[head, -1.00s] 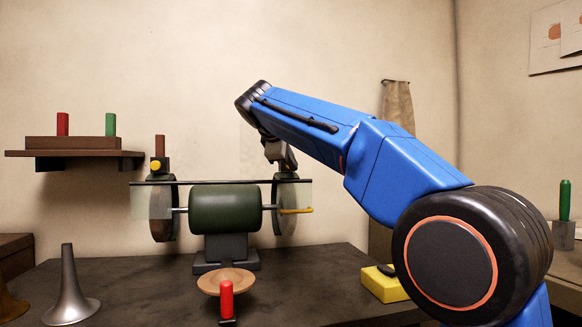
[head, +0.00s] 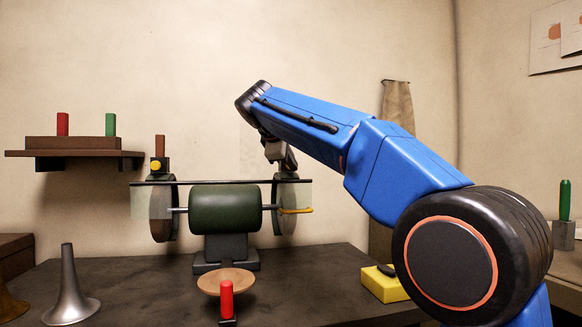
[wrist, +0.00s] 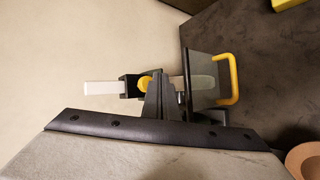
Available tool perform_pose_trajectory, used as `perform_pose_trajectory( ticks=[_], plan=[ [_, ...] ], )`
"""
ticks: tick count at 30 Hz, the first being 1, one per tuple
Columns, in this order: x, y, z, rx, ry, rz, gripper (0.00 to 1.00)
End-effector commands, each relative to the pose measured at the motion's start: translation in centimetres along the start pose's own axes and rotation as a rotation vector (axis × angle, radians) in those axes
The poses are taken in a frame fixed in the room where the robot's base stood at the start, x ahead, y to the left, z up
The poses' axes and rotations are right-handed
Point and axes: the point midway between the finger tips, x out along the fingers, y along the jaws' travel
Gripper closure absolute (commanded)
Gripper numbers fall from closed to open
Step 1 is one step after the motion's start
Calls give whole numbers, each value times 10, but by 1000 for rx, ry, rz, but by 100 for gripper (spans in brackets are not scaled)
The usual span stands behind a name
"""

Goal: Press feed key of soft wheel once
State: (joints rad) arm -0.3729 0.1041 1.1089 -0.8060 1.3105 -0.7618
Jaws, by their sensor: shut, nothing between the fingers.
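The polishing lathe (head: 225,210) stands on the bench with a brown wheel (head: 162,212) at its left end and a pale wheel (head: 284,225), seemingly the soft one, at its right. In the wrist view, a round yellow feed key (wrist: 145,80) sits on a black feed holder (wrist: 129,87) with a white bar (wrist: 102,88) in it. My gripper (head: 288,165) is shut and empty above the pale wheel. Its fingers (wrist: 158,78) in the wrist view are beside the key and partly cover it. I cannot tell whether they touch it. The head view hides this key behind my gripper.
The left wheel has its own yellow key (head: 155,166) and brown bar (head: 160,146). Clear shields hang before both wheels, and a yellow handle (wrist: 236,80) juts out near the right one. A red-handled tool (head: 226,299) and silver cone (head: 68,290) stand in front.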

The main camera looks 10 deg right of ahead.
Motion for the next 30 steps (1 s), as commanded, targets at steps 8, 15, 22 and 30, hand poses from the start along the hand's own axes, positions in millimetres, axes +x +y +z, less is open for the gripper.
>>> perform_pose_trajectory(
  ticks=[8,15,22,30],
  plan=[
    [0,0,0,0,0,0,100],
    [0,0,0,0,0,0,100],
    [5,3,-4,0,0,0,100],
    [6,4,-4,0,0,0,100]
  ],
)
